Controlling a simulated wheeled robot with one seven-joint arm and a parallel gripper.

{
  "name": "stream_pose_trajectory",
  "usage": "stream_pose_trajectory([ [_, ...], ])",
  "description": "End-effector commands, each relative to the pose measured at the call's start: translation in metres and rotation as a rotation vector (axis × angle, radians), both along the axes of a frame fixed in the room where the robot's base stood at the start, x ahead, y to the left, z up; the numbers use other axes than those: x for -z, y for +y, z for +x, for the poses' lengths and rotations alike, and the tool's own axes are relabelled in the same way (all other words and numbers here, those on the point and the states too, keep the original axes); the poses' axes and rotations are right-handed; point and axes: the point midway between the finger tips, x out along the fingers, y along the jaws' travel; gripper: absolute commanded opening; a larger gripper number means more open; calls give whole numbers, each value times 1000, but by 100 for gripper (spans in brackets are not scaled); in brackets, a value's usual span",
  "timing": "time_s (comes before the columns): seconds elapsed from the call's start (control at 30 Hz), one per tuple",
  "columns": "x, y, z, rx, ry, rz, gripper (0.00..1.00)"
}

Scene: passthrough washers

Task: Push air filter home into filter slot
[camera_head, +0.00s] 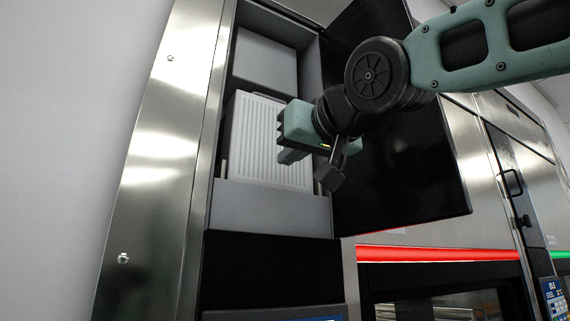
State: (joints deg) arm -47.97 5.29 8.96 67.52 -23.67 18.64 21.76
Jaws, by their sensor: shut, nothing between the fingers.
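The air filter (252,136) is a white, ribbed, upright panel, tilted slightly in the picture. It stands inside the grey filter slot (270,203), an open recess in the washer's front. My gripper (283,138) is in front of the filter's right part and is shut, with nothing held. Its fingers point left toward the filter. I cannot tell whether they touch the filter face. My gripper and wrist hide part of the filter's right side. How deep the filter sits in the slot cannot be told from this view.
A black door (410,170) stands open to the right of the slot, behind my arm. A steel panel (165,150) borders the slot on the left. Below are a black panel (265,262) and a red light strip (440,254). A white wall (80,120) is at far left.

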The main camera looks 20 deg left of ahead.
Motion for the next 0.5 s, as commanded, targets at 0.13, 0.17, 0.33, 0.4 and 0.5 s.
stream_pose_trajectory([
  [0.13, 1, -12, -10, 0, -1, 2, 0],
  [0.17, 1, -14, -12, 0, -1, 2, 0],
  [0.33, 1, -27, -22, 1, -1, 1, 0],
  [0.4, 1, -31, -26, 1, -2, 1, 0],
  [0.5, 0, -36, -31, 0, -2, 1, 0],
])
